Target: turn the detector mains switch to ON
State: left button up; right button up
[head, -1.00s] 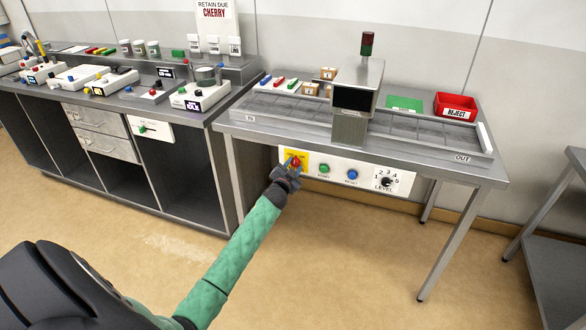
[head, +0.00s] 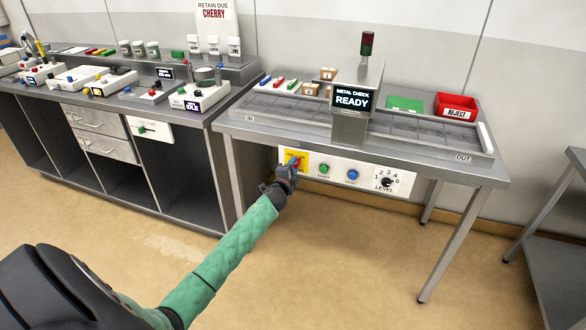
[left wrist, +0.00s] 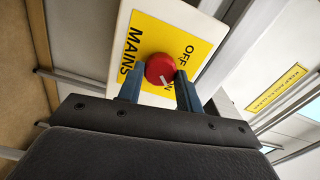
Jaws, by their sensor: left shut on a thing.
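The detector mains switch is a red round knob with a white pointer line on a yellow plate marked MAINS, OFF and a partly covered ON. In the left wrist view the knob (left wrist: 160,69) sits between the blue fingertips of my left gripper (left wrist: 158,88), which is shut on it. The white line points toward the partly hidden ON lettering. In the head view my left gripper (head: 292,163) covers much of the yellow plate (head: 303,155). The detector screen (head: 352,99) is lit and reads METAL CHECK READY. My right gripper is not in view.
On the same panel are a green button (head: 323,169), a blue button (head: 352,174) and a LEVEL dial (head: 387,182). Above is the conveyor table with a red REJECT bin (head: 456,105) and a green tray (head: 404,104). The floor in front is clear.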

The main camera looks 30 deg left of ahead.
pick_arm(q)
jog(key=shift+m, duration=0.3)
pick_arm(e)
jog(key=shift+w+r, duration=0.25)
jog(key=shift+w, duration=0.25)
pick_arm(q)
jog(key=o, duration=1)
jog(key=shift+s+f, duration=0.1)
jog(key=shift+s, duration=0.1)
jog(key=b+v, duration=0.1)
jog(key=v, duration=0.2)
send_near(295, 165)
jog(key=shift+w+a+b, duration=0.15)
jog(key=shift+b, duration=0.15)
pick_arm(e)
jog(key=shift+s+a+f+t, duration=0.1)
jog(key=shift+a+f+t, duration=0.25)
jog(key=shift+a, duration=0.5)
